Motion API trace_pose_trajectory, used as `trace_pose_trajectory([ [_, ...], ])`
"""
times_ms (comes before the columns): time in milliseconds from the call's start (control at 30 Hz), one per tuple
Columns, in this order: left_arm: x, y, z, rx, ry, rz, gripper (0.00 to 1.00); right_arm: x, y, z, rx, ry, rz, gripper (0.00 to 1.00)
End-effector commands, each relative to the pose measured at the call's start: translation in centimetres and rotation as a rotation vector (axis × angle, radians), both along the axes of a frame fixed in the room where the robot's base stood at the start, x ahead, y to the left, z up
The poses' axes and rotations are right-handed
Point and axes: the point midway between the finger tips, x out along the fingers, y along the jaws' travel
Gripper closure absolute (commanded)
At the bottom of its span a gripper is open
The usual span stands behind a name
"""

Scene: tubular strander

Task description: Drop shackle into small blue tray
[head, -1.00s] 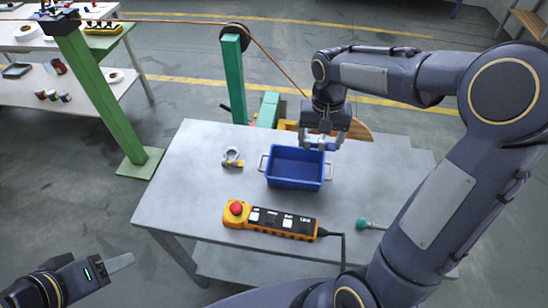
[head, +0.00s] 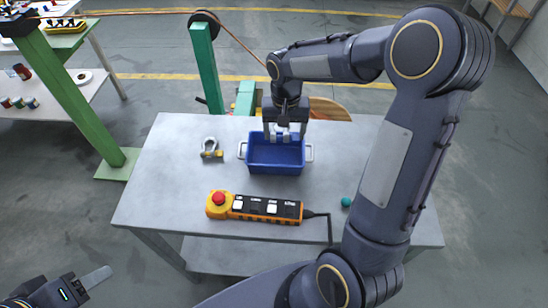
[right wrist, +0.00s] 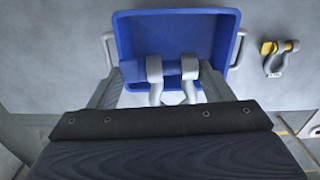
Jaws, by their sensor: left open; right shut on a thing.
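The small blue tray (head: 276,167) stands on the grey table, with a light handle at each end; it also shows in the right wrist view (right wrist: 124,40). My right gripper (head: 286,133) is over the tray's back part, pointing down. It is shut on a grey shackle (right wrist: 154,70), whose two rounded ends show between the fingers in the right wrist view. The shackle appears above the tray; its exact height is unclear. A second shackle (head: 211,149), grey with a yellow pin, lies on the table left of the tray. My left gripper (head: 97,278) is open at the lower left, away from the table.
An orange and black control pendant (head: 255,207) with a red button lies in front of the tray. A teal ball-shaped knob (head: 346,202) is to its right, partly hidden by my right arm. A green post (head: 206,68) stands behind the table. The tabletop's left part is clear.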

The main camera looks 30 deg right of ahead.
Motion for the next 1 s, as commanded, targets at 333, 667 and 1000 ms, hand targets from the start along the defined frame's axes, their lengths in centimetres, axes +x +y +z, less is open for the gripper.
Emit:
trace_pose_trajectory([
  [333,0.0,0.0,0.0,0.0,0.0,0.0,0.48,0.1,0.0,0.0,0.001,-0.003,0.0,0.17],
  [667,0.0,0.0,-0.1,0.0,0.0,0.0,0.48,0.0,0.0,-0.2,0.0,0.001,0.0,0.01],
  [1000,0.0,0.0,-0.4,0.0,0.0,0.0,0.48,0.1,0.0,3.5,0.0,-0.006,0.0,0.01],
])
